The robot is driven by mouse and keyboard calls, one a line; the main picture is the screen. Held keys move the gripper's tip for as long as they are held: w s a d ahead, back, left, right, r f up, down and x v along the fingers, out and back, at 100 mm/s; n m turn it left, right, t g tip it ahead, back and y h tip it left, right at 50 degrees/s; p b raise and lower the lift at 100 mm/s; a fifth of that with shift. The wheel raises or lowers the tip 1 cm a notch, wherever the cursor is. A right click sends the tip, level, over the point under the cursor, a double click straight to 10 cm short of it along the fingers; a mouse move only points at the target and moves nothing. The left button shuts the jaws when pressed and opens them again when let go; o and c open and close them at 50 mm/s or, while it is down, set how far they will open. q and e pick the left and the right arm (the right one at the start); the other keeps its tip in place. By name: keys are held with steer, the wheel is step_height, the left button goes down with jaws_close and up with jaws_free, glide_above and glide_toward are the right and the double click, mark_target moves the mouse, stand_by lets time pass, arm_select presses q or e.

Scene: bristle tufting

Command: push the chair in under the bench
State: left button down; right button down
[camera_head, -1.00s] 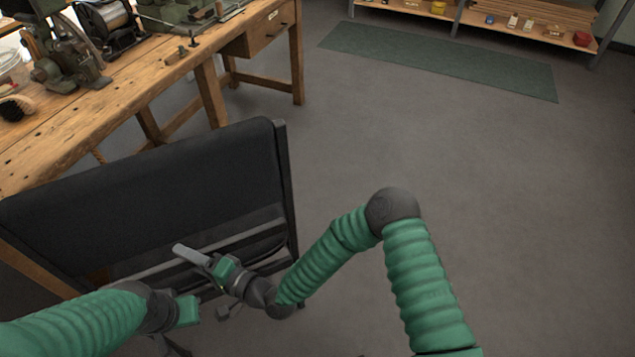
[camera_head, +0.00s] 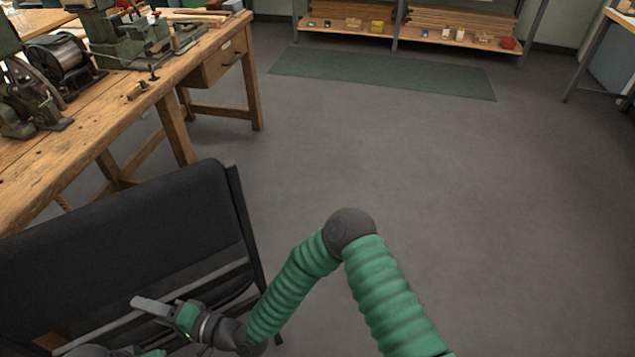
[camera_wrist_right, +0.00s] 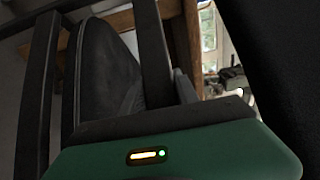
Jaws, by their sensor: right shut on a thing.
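The chair (camera_head: 110,245) has a black padded back in a dark frame, seen from behind at the lower left of the head view. The wooden bench (camera_head: 205,55) stands beyond it, and the chair back hides part of the bench's near side. My right gripper (camera_head: 150,305) is at the rail below the backrest, shut on the chair. In the right wrist view a dark bar of the chair (camera_wrist_right: 152,60) runs up from the jaws. Of my left gripper (camera_head: 150,353) only a sliver shows at the bottom edge; its fingers are hidden. The chair's seat is mostly hidden.
Green machines and a wire spool (camera_head: 62,60) stand on the bench. A bench leg (camera_head: 176,130) is just past the chair's right upper corner. Grey floor (camera_head: 430,200) is open to the right. A green mat (camera_head: 380,73) lies before a low shelf (camera_head: 450,40).

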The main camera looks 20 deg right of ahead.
steer(key=shift+s+f, duration=0.15)
steer(key=shift+f, duration=0.05)
steer(key=shift+d, duration=0.1)
steer(key=c, duration=0.9)
jaws_free()
steer(key=shift+d, duration=0.15)
steer(key=shift+c, duration=0.2)
steer(key=shift+o, duration=0.5)
steer(key=shift+r, duration=0.15)
steer(key=shift+s+d+r+p, duration=0.1)
steer(key=shift+d+p, duration=0.05)
steer(key=shift+p, duration=0.15)
steer(key=p+v, duration=0.1)
steer(key=v, duration=1)
steer(key=shift+s+p, duration=0.2)
steer(key=shift+p, duration=0.15)
